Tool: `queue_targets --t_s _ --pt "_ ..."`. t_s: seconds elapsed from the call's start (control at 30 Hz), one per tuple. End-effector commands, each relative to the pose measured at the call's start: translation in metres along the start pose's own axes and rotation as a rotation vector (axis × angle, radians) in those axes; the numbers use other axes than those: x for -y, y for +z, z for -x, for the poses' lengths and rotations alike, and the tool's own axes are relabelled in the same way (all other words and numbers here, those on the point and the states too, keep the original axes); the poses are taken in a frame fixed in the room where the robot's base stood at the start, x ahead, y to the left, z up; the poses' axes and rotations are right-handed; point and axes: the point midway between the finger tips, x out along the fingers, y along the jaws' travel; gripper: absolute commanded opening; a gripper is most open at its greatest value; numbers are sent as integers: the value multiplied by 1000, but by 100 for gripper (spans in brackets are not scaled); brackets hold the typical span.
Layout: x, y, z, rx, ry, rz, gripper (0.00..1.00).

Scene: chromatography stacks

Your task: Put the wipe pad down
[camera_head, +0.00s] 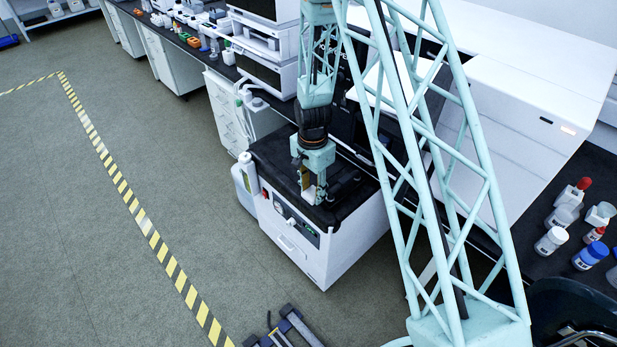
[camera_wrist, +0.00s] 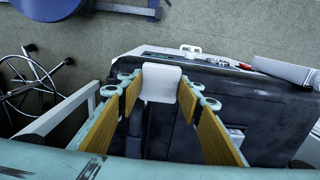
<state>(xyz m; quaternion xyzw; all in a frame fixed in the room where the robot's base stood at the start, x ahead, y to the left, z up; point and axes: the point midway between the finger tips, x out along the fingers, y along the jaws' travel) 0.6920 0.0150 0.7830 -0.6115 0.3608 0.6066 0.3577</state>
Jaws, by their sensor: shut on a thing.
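The wipe pad (camera_wrist: 160,83) is a small white pad in the wrist view. It sits between the two wood-coloured finger faces of my gripper (camera_wrist: 158,90), near their tips. My gripper is shut on it. In the head view my gripper (camera_head: 311,193) points down over the black top of a white cabinet-like unit (camera_head: 320,247). The pad is too small and covered to make out clearly there. I cannot tell whether the pad touches the black top (camera_wrist: 257,115).
A white bottle (camera_head: 245,172) stands at the unit's left side. Bottles with red and blue caps (camera_head: 590,255) stand on the bench at right. White stacked instruments (camera_head: 265,45) stand behind. A wheeled chair base (camera_wrist: 38,85) shows at left in the wrist view. Open floor lies at left.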

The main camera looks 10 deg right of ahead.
Motion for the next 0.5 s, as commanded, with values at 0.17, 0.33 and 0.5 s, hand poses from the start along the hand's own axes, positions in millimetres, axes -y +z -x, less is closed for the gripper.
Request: queue_targets --t_s 0.17,0.33,0.5 --pt "25 -18 -3 -1 -3 0 20" --pt "47 -34 -6 -1 -2 -1 20" --pt "68 -50 -8 -1 -2 0 20"
